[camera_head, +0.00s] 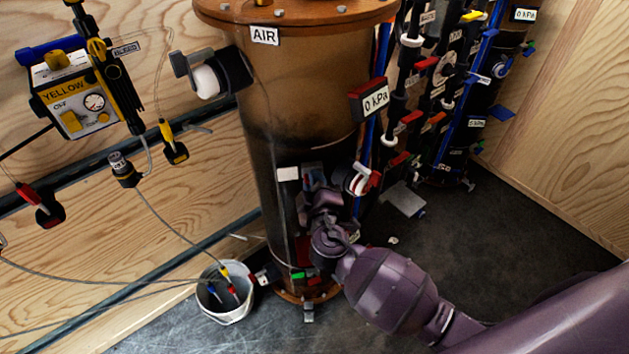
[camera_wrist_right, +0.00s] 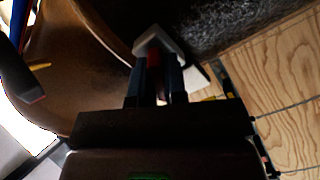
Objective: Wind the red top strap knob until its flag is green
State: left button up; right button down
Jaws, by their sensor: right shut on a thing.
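The tall brown filter cylinder (camera_head: 300,105) stands upright, with a sign reading AIR near its top. My right gripper (camera_head: 312,178) reaches in from the lower right and is against the front of the cylinder. In the right wrist view my right gripper (camera_wrist_right: 155,80) is shut on a red knob (camera_wrist_right: 153,60), with a pale bracket around its far end. In the head view the gripper hides this knob. I cannot tell which colour its flag shows. A small green piece (camera_head: 298,275) shows low on the cylinder. My left gripper is not in view.
A white bucket (camera_head: 226,315) with cables stands left of the cylinder's foot. A yellow box (camera_head: 78,100) hangs on the wooden wall. Dark piping stands behind; the floor at right is mostly clear.

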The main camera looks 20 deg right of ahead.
jog(key=shift+n, duration=0.6)
jog(key=c, duration=1.2)
grip_release()
jog(key=shift+o, duration=0.2)
jog(key=s+a, duration=0.2)
jog(key=s, duration=0.8)
jog(key=shift+s, duration=0.35)
